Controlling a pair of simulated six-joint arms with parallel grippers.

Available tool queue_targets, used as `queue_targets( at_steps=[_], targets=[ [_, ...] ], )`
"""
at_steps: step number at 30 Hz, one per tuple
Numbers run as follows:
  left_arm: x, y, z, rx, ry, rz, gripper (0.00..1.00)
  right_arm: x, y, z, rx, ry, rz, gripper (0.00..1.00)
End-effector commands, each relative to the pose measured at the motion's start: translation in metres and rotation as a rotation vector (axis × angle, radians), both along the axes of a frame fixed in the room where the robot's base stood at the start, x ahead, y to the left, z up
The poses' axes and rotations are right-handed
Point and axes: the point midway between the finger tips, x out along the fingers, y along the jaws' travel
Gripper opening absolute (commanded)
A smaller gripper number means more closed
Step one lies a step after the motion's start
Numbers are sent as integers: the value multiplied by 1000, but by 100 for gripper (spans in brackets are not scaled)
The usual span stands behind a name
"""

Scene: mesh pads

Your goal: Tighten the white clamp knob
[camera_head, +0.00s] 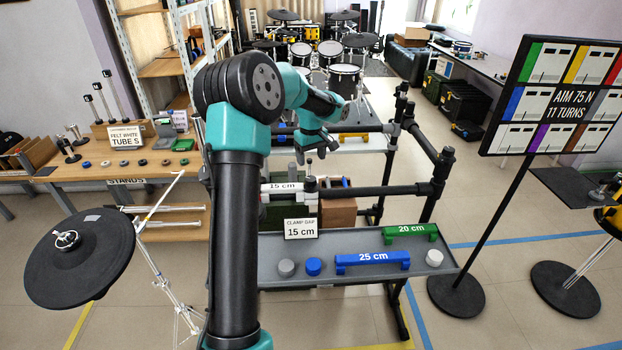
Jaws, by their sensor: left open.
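My left gripper (316,150) hangs open above the rack bar, pointing down, with nothing seen between its fingers. Below it a pale clamp part (310,184) stands at the bar, beside a white block marked 15 cm (283,187). I cannot tell whether this pale part is the white clamp knob. The gripper appears apart from it. A loose white round knob (434,257) lies at the right end of the grey tray (330,276). My left arm hides the left part of the rack. My right gripper is not in view.
The tray also holds a grey knob (286,267), a blue knob (313,266), a blue 25 cm block (373,262) and a green 20 cm block (410,233). A sign (301,229) reads clamp gap 15 cm. A black rack post (436,185) stands right. A drum pad (78,258) is left.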

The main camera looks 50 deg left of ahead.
Motion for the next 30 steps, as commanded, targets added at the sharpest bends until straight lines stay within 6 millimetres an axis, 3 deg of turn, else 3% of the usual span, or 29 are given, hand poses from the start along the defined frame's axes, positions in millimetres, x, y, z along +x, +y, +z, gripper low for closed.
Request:
queue_targets(
  at_steps=[9, 15, 28, 30],
  targets=[
    [-1, 0, -56, -2, 4, -1, 69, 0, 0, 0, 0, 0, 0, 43],
    [0, 0, -81, -1, 1, 0, 69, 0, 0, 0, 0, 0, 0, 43],
    [0, 0, -90, 0, -1, 0, 69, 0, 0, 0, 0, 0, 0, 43],
    [0, 0, -90, 0, 0, 0, 62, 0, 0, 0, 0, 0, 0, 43]
  ],
)
